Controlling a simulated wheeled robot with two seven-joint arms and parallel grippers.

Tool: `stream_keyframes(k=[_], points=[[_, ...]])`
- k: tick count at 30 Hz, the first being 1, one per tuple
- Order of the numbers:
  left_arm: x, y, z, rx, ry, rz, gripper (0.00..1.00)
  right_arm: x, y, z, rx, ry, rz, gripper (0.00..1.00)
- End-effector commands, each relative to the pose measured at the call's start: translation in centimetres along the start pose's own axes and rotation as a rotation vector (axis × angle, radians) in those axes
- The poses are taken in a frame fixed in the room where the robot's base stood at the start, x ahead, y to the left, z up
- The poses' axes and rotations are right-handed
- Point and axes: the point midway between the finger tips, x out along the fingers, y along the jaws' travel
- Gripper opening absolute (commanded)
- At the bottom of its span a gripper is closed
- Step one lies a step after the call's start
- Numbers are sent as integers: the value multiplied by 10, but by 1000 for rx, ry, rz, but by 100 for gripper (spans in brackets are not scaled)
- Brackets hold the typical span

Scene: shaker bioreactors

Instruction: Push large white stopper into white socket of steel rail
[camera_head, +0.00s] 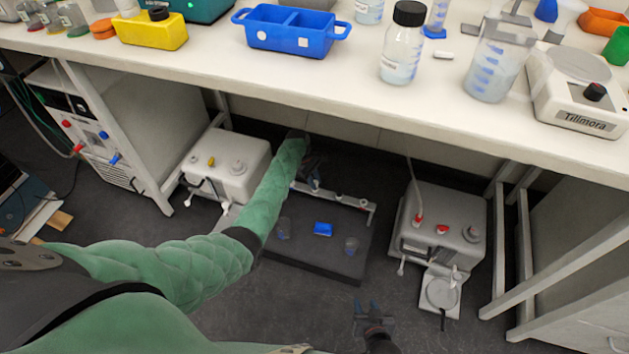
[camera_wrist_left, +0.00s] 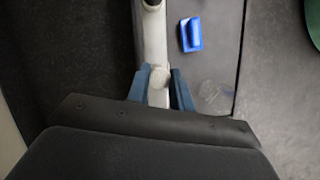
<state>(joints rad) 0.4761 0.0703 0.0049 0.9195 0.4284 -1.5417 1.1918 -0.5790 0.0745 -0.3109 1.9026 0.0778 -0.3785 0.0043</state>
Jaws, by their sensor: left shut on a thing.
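My left gripper (camera_head: 314,172) reaches down over the steel rail (camera_head: 345,199) under the bench. In the left wrist view its blue fingers (camera_wrist_left: 159,76) are closed around a round white stopper (camera_wrist_left: 159,78). The stopper sits in line with the pale rail (camera_wrist_left: 154,42), which runs away between the fingers. I cannot tell whether the stopper touches the rail or is in a socket. The white socket is not clearly visible. My right gripper (camera_head: 367,311) is open and empty, low in the head view, above the floor.
A dark platform (camera_head: 310,262) bears the rail, a blue block (camera_head: 322,229) and two small clear cups. White machines stand left (camera_head: 232,158) and right (camera_head: 450,215).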

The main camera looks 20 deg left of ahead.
Motion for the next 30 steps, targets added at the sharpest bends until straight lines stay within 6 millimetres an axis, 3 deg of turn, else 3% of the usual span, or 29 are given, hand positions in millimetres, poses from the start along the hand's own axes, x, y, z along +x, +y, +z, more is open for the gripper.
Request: stream_keyframes(k=[28, 29, 30], points=[[9, 0, -4, 0, 0, 0, 0, 1, 0, 1, 0, 0, 0, 36], [9, 0, -4, 0, 0, 0, 28, 1, 0, 1, 0, 0, 0, 36], [9, 0, -4, 0, 0, 0, 36, 1, 0, 1, 0, 0, 0, 36]])
